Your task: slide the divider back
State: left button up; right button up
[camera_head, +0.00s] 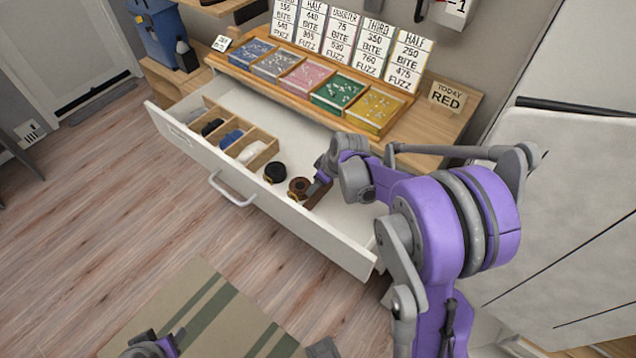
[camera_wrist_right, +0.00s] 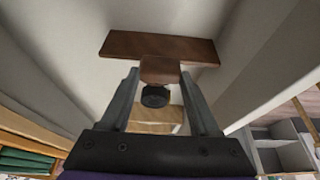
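The open white drawer (camera_head: 250,205) holds a dark brown wooden divider (camera_head: 318,194), a plank lying across it; it shows whole in the right wrist view (camera_wrist_right: 120,45). A round brown item (camera_head: 299,187) sits beside the divider, with a round black item (camera_head: 275,173) further left. My right gripper (camera_head: 325,175) is down in the drawer at the divider. In the right wrist view its fingers (camera_wrist_right: 160,72) stand apart, on either side of a brown piece in front of the plank; I cannot tell whether they touch it. Of my left arm only a fragment shows, at the bottom edge.
A wooden compartment box (camera_head: 262,157) with black, blue and white items fills the drawer's left part. Above stands a wooden rack (camera_head: 250,75) of coloured trays with price cards. The drawer's front wall bounds the near side.

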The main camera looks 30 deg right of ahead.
grip_shut()
jog(key=s+d, duration=0.3)
jog(key=s, duration=0.5)
jog(key=s+d, duration=0.3)
jog(key=s, duration=0.5)
jog(key=shift+d+b, duration=0.35)
jog(key=shift+b, duration=0.05)
jog(key=o, duration=0.7)
grip_release()
